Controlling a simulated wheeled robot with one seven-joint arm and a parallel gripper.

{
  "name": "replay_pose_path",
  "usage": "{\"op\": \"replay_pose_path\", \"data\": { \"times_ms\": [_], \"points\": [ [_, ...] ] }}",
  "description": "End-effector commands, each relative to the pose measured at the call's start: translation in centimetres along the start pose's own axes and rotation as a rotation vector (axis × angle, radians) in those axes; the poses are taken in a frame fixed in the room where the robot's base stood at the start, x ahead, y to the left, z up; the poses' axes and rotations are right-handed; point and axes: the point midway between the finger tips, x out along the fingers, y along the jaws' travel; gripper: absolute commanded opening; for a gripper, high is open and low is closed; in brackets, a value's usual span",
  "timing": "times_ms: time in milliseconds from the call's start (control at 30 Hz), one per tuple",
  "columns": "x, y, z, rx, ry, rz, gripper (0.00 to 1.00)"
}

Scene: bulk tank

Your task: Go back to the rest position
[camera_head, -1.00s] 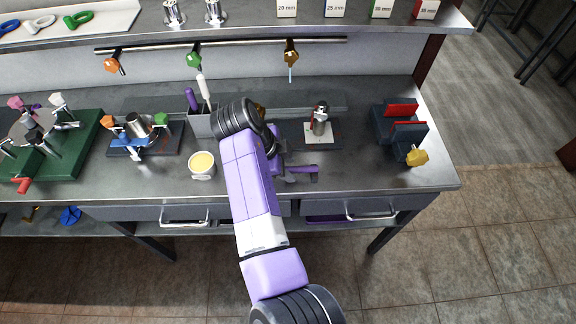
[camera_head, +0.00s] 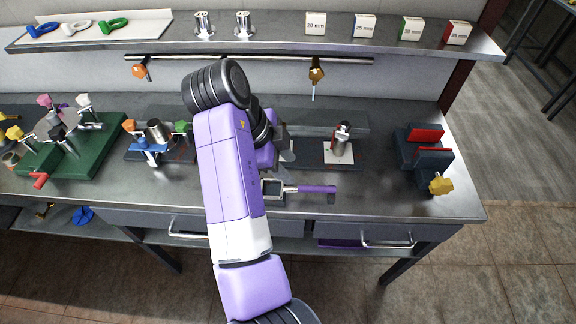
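My purple and white arm rises across the middle of the view, in front of the steel workbench (camera_head: 385,202). My gripper (camera_head: 284,150) is partly hidden behind my wrist, over the middle of the bench. Its fingertips are too small and covered to show whether it is open or shut. No held object can be made out. A tool with a purple handle (camera_head: 316,188) and a grey square head lies on the bench just below my gripper.
A steel cylinder on a white plate (camera_head: 339,152) stands right of my gripper. A dark vise with red jaws (camera_head: 424,151) is farther right. Clamp fixtures on a green base (camera_head: 88,158) stand left. Above are a hook rail (camera_head: 260,58) and a shelf with labelled boxes (camera_head: 364,28).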

Motion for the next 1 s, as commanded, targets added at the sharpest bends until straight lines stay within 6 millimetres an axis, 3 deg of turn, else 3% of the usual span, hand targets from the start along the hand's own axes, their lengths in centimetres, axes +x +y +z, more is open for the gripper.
{"op": "replay_pose_path", "data": {
  "times_ms": [433, 567, 667, 800, 1000],
  "points": [
    [0.1, -0.5, 0.0, -0.054, -0.001, -0.019, 0.39],
    [-0.6, -3.9, 0.9, -0.199, -0.036, -0.165, 0.39],
    [-2.5, -7.4, 1.5, -0.313, -0.061, -0.343, 0.39],
    [-3.1, -10.6, 1.5, -0.477, -0.024, -0.582, 0.39],
    [-2.0, -12.7, -0.9, -0.705, 0.137, -0.89, 0.39]
  ]
}}
